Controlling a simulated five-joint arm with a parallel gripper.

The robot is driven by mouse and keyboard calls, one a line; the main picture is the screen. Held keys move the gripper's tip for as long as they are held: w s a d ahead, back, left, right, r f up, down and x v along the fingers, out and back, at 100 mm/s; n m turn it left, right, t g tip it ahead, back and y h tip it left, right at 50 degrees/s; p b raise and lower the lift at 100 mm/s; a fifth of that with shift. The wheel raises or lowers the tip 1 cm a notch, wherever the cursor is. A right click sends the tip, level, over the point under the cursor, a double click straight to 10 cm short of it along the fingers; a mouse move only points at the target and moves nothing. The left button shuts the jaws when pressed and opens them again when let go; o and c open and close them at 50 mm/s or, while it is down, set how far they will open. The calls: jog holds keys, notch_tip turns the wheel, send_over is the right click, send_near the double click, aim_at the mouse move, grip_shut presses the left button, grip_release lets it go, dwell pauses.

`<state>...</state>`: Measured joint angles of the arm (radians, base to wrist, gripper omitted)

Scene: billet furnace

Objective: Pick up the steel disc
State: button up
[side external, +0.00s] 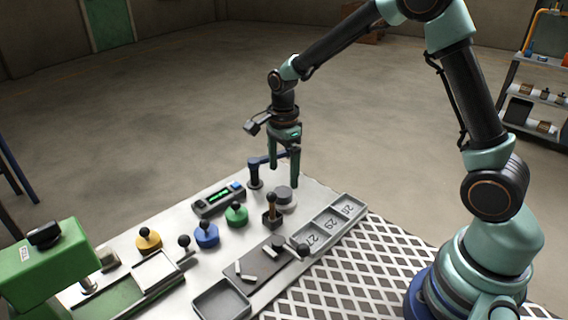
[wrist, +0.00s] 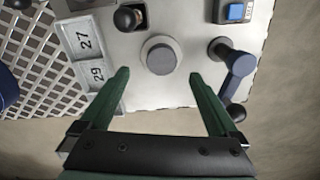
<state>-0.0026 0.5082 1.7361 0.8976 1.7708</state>
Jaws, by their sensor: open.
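The steel disc, a short round grey piece with a paler rim, stands on the pale table near its far edge in the side view (side external: 285,194). It also shows in the wrist view (wrist: 160,56), in line with the gap between my fingers and just beyond their tips. My gripper (side external: 284,175) is open and empty, pointing down above the disc. In the wrist view my gripper (wrist: 159,75) shows its two green fingers spread wider than the disc, with neither touching it.
A black-knobbed lever (side external: 271,212) stands close beside the disc, and a blue crank (side external: 256,174) stands on its other side. The numbered tray (side external: 327,223) is nearby. Green (side external: 237,214), blue (side external: 206,234) and yellow (side external: 148,240) knobbed pieces stand farther left.

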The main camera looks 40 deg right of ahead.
aim_at(284, 191)
jog(key=shift+w+d+f, duration=0.1)
jog(key=shift+f, duration=1.4)
jog(key=shift+w+d+f, duration=0.1)
jog(key=shift+f, duration=1.35)
jog(key=shift+r, duration=0.1)
grip_shut()
